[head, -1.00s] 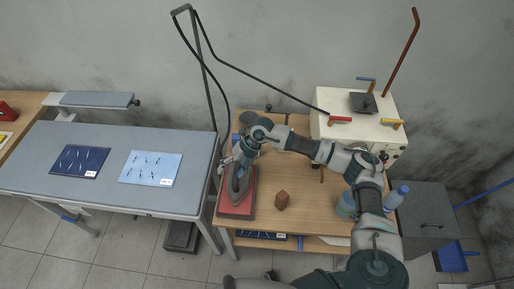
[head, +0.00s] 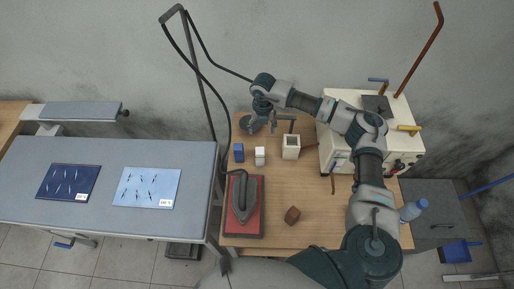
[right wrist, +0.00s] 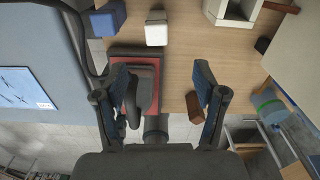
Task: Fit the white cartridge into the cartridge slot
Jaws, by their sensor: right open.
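The white cartridge (head: 260,156) stands on the wooden table between a blue block and a white box; it also shows near the top of the right wrist view (right wrist: 156,28). The white box (head: 291,153) has a dark square opening on top, which looks like the cartridge slot. It shows partly at the top of the right wrist view (right wrist: 228,14). My right gripper (head: 262,122) is above the back of the table, behind the cartridge. In the right wrist view its fingers (right wrist: 158,78) are spread with nothing held between them. My left gripper is out of view.
A blue block (head: 239,152) stands left of the cartridge. An iron (head: 243,197) rests on a red pad in front. A brown block (head: 292,215) lies to its right. A white machine (head: 405,145) stands at the back right.

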